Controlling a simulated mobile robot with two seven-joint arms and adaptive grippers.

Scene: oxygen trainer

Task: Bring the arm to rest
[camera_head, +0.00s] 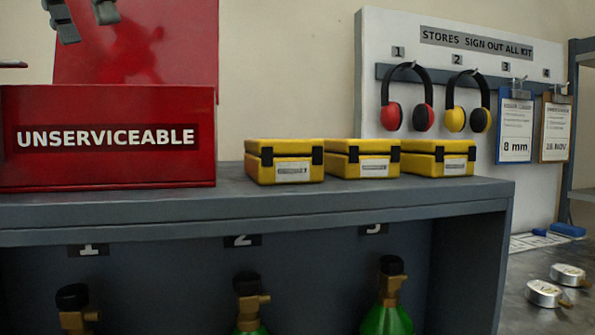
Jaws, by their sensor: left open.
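My left gripper (86,16) shows at the top left, in front of the red panel behind the red bin. Its two grey fingers are apart with nothing between them, and it is above the red bin marked UNSERVICEABLE (105,165). The upper part of the gripper and its arm are cut off by the frame's top edge. My right gripper is not in view.
Three yellow cases (285,162) stand on the grey shelf top (350,197). Green cylinders (388,318) stand below in numbered bays. Ear defenders (407,97) and clipboards (515,130) hang on the board. Two round metal gauges (545,293) lie at right.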

